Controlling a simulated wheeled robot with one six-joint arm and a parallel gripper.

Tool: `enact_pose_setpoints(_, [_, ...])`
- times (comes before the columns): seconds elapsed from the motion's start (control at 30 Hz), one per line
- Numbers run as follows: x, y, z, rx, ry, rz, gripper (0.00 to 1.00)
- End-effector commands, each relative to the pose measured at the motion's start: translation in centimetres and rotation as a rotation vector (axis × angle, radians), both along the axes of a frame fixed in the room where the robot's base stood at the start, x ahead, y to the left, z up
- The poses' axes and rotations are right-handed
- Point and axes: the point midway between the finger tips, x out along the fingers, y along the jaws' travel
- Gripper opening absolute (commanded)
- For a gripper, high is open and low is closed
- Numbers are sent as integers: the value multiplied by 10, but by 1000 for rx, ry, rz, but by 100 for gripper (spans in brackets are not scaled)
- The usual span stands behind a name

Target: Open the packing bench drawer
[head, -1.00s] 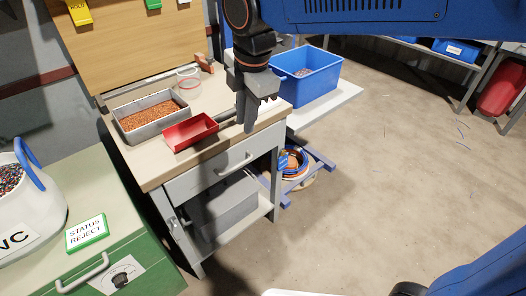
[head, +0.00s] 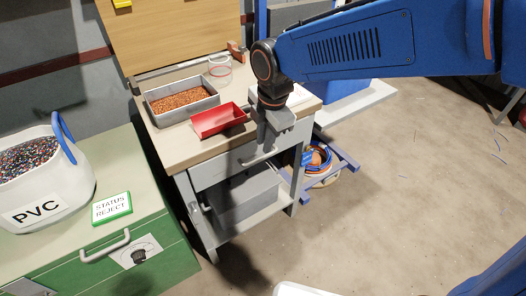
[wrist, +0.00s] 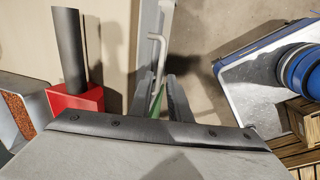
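The packing bench (head: 170,148) has a pale grey drawer front (head: 212,172) under its wooden top, and the drawer looks shut. Its light bar handle (head: 250,160) is partly hidden behind my gripper (head: 262,148) in the head view. In the wrist view the handle (wrist: 157,52) runs down toward the gap between my fingers (wrist: 160,97). The fingers are apart, with a strip of green visible between them. My gripper is open and points down at the drawer front. I cannot tell whether it touches the handle.
A red scoop (head: 220,121) and a grey tray of copper granules (head: 158,115) sit on the bench top. A green cabinet (head: 60,235) with a PVC sack (head: 40,190) stands at left. Orange and blue cable coils (head: 318,158) lie right of the bench. The floor in front is open.

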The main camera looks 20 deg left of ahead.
Motion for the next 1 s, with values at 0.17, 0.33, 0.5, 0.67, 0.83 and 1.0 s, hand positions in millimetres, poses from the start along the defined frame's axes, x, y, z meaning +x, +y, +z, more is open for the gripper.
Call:
enact_pose_setpoints(0.17, [3, 4, -30, -2, 2, 0, 17])
enact_pose_setpoints(0.33, [6, 7, -47, -1, 1, 0, 17])
enact_pose_setpoints(0.5, [7, 8, -54, -1, 1, 0, 17])
enact_pose_setpoints(0.67, [7, 8, -55, 0, 0, 0, 17])
enact_pose_setpoints(0.83, [7, 8, -55, 0, 0, 0, 3])
enact_pose_setpoints(1.0, [7, 8, -55, 0, 0, 0, 0])
